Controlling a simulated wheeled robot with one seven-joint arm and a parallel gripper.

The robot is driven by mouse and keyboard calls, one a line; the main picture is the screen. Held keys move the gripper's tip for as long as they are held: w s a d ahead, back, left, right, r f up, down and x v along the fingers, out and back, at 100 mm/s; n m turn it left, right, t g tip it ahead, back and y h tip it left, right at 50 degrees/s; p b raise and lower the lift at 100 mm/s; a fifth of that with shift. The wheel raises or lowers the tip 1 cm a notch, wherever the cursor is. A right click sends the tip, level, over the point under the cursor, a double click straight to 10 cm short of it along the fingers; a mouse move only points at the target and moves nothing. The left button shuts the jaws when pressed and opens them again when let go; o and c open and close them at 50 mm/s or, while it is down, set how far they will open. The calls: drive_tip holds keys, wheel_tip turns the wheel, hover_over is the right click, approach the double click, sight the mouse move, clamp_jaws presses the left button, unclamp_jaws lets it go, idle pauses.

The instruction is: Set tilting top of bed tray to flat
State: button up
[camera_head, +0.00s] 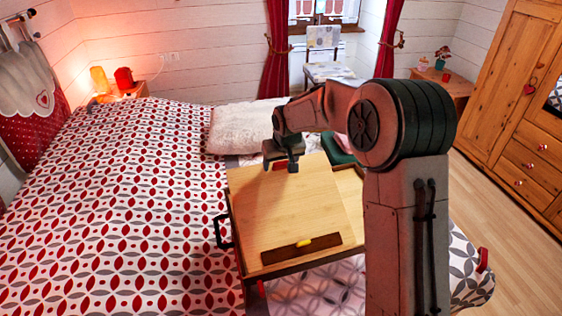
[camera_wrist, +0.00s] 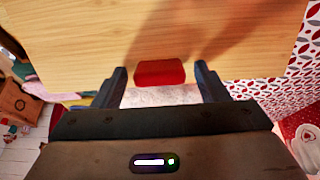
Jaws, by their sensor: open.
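The bed tray (camera_head: 350,188) stands on the bed with its wooden tilting top (camera_head: 265,215) facing up. The top's slope is hard to judge from here. A dark brown strip with a yellow piece (camera_head: 304,242) lies along its near edge. A red tab (camera_wrist: 160,72) sits at the top's far edge; in the head view it is partly hidden by my gripper (camera_head: 288,166). My gripper is open at that far edge. In the wrist view its two fingers (camera_wrist: 160,84) stand on either side of the tab, with gaps showing, and the wooden top (camera_wrist: 70,40) stretches beyond.
The patterned bed (camera_head: 130,200) surrounds the tray's left side. A white fluffy cushion (camera_head: 240,128) lies just behind it, and a dark green item (camera_head: 338,150) is close to its far right corner. A wooden wardrobe (camera_head: 515,85) stands right. Floor (camera_head: 500,225) shows between.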

drive_tip(key=c, duration=1.4)
drive_tip(key=w+f+g, duration=0.1)
drive_tip(key=w+f+p, duration=0.1)
drive_tip(key=f, duration=0.1)
drive_tip(key=a+f+g+h+p, duration=0.1)
drive_tip(key=f, duration=0.1)
drive_tip(key=shift+w+a+f+g, duration=0.1)
drive_tip(key=shift+w+f+g, duration=0.05)
drive_tip(key=shift+w+g, duration=0.2)
drive_tip(key=f+b, duration=0.1)
drive_tip(key=f, duration=0.1)
drive_tip(key=w+f+b, duration=0.1)
drive_tip(key=f+b, duration=0.1)
drive_tip(key=w+f+b, duration=0.1)
drive_tip(key=f, duration=0.2)
drive_tip(key=shift+a, duration=0.15)
drive_tip(key=o, duration=1.4)
drive_tip(key=shift+a+f, duration=0.15)
